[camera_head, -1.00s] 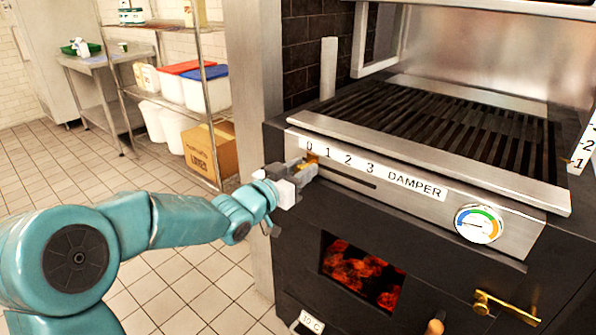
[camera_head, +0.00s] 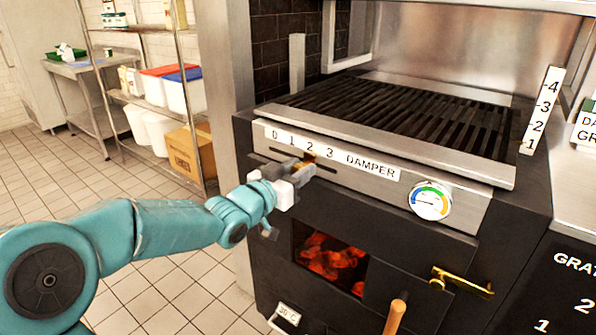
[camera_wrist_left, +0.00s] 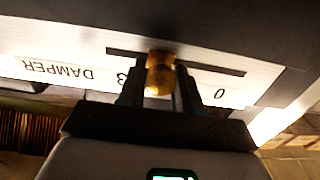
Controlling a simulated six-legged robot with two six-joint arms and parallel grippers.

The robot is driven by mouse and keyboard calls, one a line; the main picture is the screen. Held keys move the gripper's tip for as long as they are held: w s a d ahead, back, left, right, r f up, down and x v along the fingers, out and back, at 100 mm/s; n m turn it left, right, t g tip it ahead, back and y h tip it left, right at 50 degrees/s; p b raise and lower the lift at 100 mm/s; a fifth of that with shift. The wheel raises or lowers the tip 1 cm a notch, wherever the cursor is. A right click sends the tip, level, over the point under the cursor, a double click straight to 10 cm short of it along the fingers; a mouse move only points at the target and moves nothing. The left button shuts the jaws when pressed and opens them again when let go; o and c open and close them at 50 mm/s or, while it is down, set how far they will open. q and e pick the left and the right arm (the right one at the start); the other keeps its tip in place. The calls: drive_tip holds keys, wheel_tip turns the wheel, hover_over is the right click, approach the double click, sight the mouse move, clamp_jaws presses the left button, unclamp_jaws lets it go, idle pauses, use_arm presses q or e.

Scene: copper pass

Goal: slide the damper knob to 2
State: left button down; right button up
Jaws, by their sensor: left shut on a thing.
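The brass damper knob (camera_head: 308,157) sits in a dark horizontal slot on the grill's front panel, under the label strip (camera_head: 368,168) reading 0, 1, 2, 3, DAMPER. In the head view the knob is at about the 2 mark. My left gripper (camera_head: 300,173) is shut on it, coming from the front left. In the left wrist view the knob (camera_wrist_left: 160,75) stands between the two fingers, with the label upside down. There the 3 and 0 show on either side, while the fingers and knob hide the marks between. My right gripper is not in view.
A round gauge (camera_head: 431,201) is right of the label. Below are a glowing fire window (camera_head: 328,262), a brass latch (camera_head: 462,283) and a wooden handle (camera_head: 395,317). A shelf rack with bins (camera_head: 183,92) stands behind left. The tiled floor at left is clear.

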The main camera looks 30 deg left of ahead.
use_arm(q)
drive_tip(key=c, duration=0.8)
unclamp_jaws()
drive_tip(key=shift+a, duration=0.15)
drive_tip(key=shift+c, duration=0.2)
drive_tip(key=s+a+p, duration=0.1)
drive_tip(key=s+p, duration=0.1)
drive_tip(key=s, duration=1.4)
drive_tip(key=shift+s, duration=0.1)
